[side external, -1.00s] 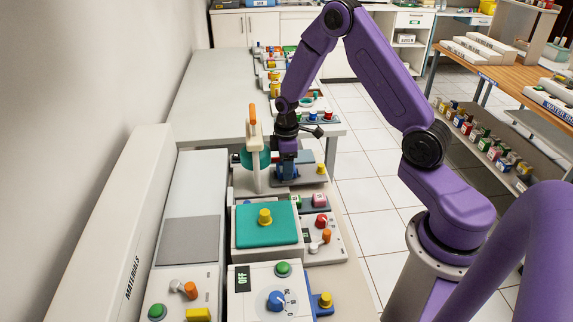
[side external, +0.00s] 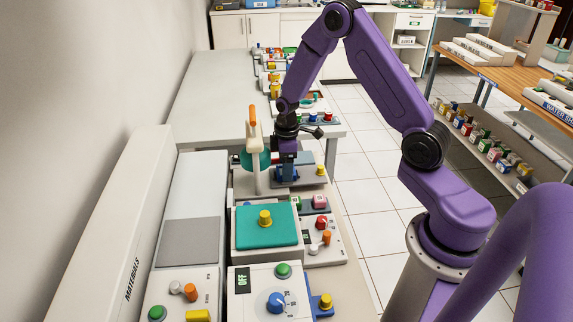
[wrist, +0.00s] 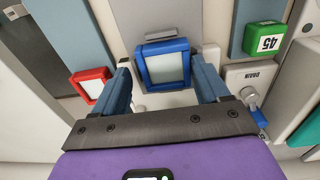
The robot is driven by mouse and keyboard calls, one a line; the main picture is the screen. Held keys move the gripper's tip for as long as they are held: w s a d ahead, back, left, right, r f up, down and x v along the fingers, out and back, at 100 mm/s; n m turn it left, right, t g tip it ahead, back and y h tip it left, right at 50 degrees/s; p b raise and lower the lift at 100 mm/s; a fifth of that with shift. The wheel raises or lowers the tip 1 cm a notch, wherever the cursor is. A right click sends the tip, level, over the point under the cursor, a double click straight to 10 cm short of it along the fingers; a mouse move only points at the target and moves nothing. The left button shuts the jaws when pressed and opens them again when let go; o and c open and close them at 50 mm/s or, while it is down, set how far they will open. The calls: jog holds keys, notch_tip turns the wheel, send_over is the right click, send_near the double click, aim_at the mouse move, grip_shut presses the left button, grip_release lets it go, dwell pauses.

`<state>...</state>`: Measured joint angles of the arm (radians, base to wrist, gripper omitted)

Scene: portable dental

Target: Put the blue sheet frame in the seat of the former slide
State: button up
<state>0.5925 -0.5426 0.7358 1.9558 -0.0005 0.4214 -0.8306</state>
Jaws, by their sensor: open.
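The blue sheet frame (wrist: 163,64), a square blue rim around a pale sheet, lies on a grey surface in the wrist view. My open gripper (wrist: 161,76) has one blue finger on each side of it, with a small gap visible at each side. A dark tab is just beyond the frame. In the side external view my gripper (side external: 285,167) points down at the grey former base beside the white post with the orange lever (side external: 252,124). The frame is hard to make out there, and whether it is fully down in the seat cannot be told.
A red frame (wrist: 90,83) lies left of my gripper in the wrist view. A teal-topped box (side external: 265,228) and a control panel (side external: 270,292) stand nearer the camera.

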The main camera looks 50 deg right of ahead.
jog(key=shift+s+a+f+g, duration=0.3)
jog(key=shift+s+f, duration=0.1)
jog(key=shift+s, duration=0.2)
notch_tip(320, 180, up, 17)
jog(key=s+a+r+n, duration=0.2)
jog(key=s+a+r, duration=0.1)
jog(key=s+a, duration=1)
jog(key=s+a+f+n, duration=0.1)
jog(key=s, duration=1.5)
jog(key=shift+s+n, duration=0.3)
jog(key=shift+s, duration=0.05)
